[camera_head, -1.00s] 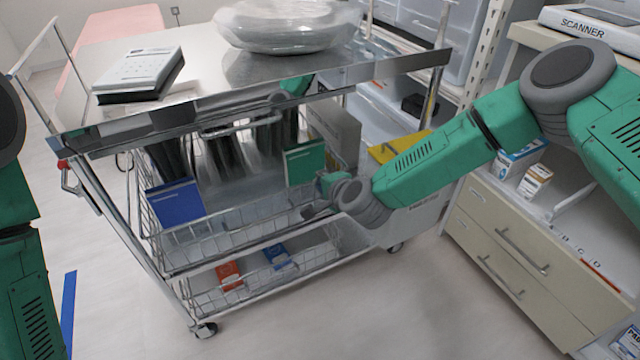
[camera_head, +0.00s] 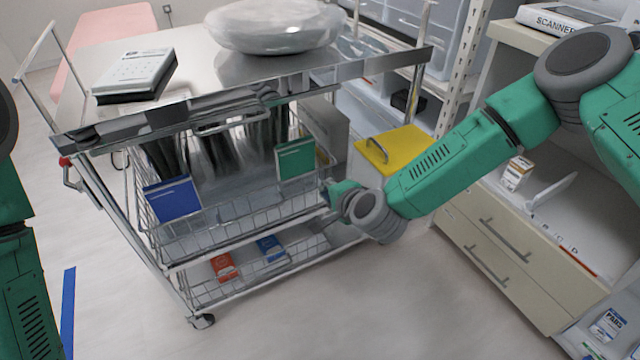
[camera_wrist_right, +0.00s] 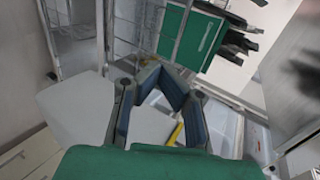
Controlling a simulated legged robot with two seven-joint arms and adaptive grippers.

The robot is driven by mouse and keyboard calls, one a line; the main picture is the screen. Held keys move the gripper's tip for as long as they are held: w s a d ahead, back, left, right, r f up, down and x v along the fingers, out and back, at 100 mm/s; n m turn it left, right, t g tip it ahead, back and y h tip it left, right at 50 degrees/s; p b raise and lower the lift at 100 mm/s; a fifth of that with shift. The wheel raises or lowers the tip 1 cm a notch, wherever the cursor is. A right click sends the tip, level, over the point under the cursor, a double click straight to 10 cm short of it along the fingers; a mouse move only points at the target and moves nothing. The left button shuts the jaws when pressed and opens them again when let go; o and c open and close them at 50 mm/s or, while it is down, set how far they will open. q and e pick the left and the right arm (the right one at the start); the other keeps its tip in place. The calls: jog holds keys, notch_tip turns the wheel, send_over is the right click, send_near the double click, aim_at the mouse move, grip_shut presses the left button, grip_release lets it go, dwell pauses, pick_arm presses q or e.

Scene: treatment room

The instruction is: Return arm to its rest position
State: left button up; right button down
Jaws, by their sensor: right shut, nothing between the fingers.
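My green right arm (camera_head: 445,165) comes in from the right and is stretched toward the metal cart. Its right gripper (camera_head: 328,190) is at the front right of the cart's middle wire basket and is partly hidden behind its own wrist. The right wrist view also shows the right gripper (camera_wrist_right: 155,100), with dark blue finger pads; it is shut and holds nothing. A green box (camera_head: 295,158) stands in the basket just beyond the gripper. My left arm (camera_head: 25,270) shows at the left edge, and its gripper is out of view.
The cart (camera_head: 250,95) carries a device (camera_head: 135,72) and a wrapped basin (camera_head: 275,25) on top. A blue box (camera_head: 172,199) is in the basket. A yellow-lidded bin (camera_head: 395,148) stands behind my right forearm. Drawers (camera_head: 500,240) stand to the right. The floor in front is clear.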

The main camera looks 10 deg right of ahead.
jog(key=s+f+n+g+p, duration=0.2)
jog(key=s+n+g+p, duration=0.3)
jog(key=s, duration=1)
jog(key=s+d+n+g+h+p, duration=0.1)
jog(key=s+d+n+g, duration=0.1)
jog(key=s, duration=0.5)
jog(key=s+d+r+n+g+h+p, duration=0.1)
jog(key=s+d+n+g+p, duration=0.1)
jog(key=s+d+n, duration=0.3)
jog(key=s+d+n+g+h+p, duration=0.1)
jog(key=s+d+n+g+p, duration=0.1)
jog(key=s+d, duration=0.5)
jog(key=s+n, duration=0.1)
jog(key=s, duration=0.2)
jog(key=shift+s+d+r+n, duration=0.15)
jog(key=shift+s+r+n, duration=0.15)
